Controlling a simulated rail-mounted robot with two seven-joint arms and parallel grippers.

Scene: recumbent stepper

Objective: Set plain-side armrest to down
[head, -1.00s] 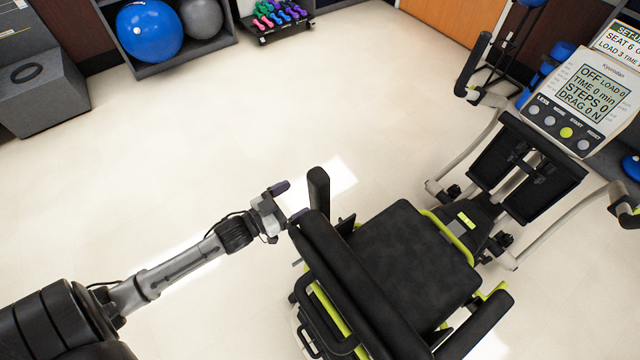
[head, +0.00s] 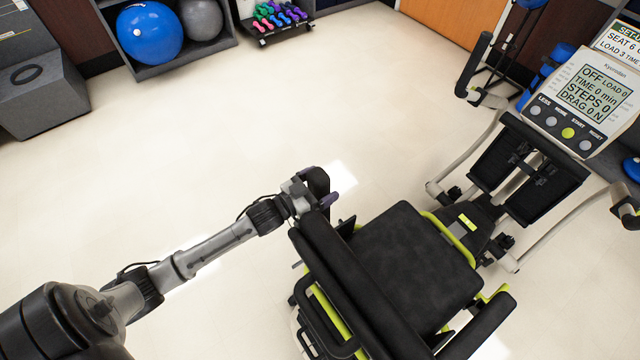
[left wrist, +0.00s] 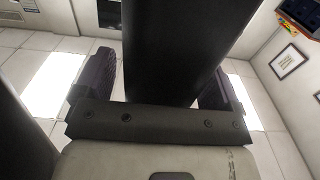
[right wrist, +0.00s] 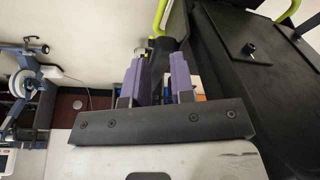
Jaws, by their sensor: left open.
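The black plain-side armrest (head: 316,181) stands raised at the left of the seat in the head view. My left gripper (head: 315,195) is at this armrest, its jaws apart. In the left wrist view, the black armrest bar (left wrist: 175,45) passes between the two dark fingers of the left gripper (left wrist: 158,80). Whether either finger touches it is unclear. My right gripper (right wrist: 156,80) shows only in the right wrist view; its two purple fingers are a little apart with something dark between or behind them. Whether it grips that is unclear.
The seat cushion (head: 415,262) and black backrest (head: 350,285) lie right of my left gripper. Another armrest (head: 480,325) lies low at the seat's near right. The console (head: 580,100) stands at upper right. Open floor (head: 250,120) lies left and behind.

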